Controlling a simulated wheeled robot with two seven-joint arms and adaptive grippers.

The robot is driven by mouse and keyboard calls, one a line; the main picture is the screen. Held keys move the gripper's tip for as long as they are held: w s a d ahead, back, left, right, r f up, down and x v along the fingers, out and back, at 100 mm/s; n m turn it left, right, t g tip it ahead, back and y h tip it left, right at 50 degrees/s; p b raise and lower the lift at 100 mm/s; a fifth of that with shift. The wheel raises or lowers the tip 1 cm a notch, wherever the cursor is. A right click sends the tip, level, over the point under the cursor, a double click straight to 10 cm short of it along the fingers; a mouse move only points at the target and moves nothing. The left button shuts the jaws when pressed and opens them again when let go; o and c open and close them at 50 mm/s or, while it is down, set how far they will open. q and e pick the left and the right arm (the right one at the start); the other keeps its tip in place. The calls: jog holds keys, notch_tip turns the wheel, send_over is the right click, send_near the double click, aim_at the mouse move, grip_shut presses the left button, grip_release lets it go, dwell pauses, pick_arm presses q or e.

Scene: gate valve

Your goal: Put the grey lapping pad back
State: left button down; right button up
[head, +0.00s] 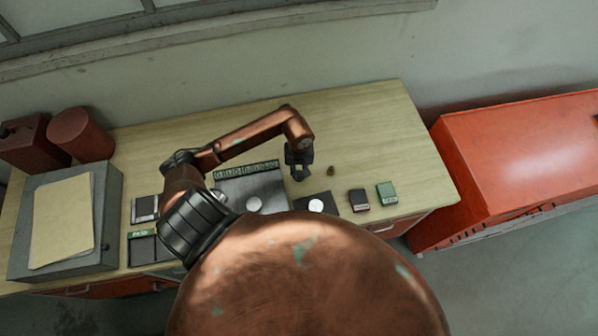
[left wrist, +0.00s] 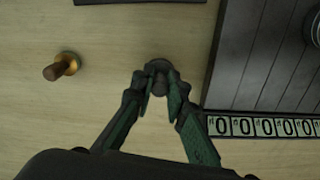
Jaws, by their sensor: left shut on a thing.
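In the left wrist view a small dark grey round piece (left wrist: 158,66), which looks like the grey lapping pad, is between the fingertips of my left gripper (left wrist: 159,82). The fingers are shut on its upper part; its round rim shows beyond them. It is over bare wood, and I cannot tell whether it touches the table. In the head view my left gripper (head: 299,176) points down, right of the grey plate (head: 262,186) with the numbered strip. The pad is not clear there. A brass-based knobbed piece (left wrist: 66,66) stands apart to its side; it also shows in the head view (head: 331,170).
A dark square mat (head: 329,196) with a white disc lies at the front. Dark red (head: 359,200) and green (head: 387,193) boxes lie right of it. Small trays (head: 145,208) and a grey case (head: 109,220) are at the left. The table's back right is clear.

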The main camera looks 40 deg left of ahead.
aim_at(299, 172)
pick_arm(q)
jog(key=shift+f, duration=0.1)
pick_arm(e)
jog(key=shift+f, duration=0.15)
pick_arm(q)
jog(key=shift+f, duration=0.1)
jog(key=c, duration=1.9)
grip_release()
pick_arm(e)
jog(key=shift+s, duration=0.35)
pick_arm(q)
jog(key=shift+r, duration=0.35)
notch_tip(299, 172, up, 10)
jog(key=b, duration=0.3)
jog(key=shift+r, duration=0.2)
jog(key=shift+r+b, duration=0.3)
jog(key=shift+r, duration=0.35)
pick_arm(e)
jog(key=shift+f, duration=1.7)
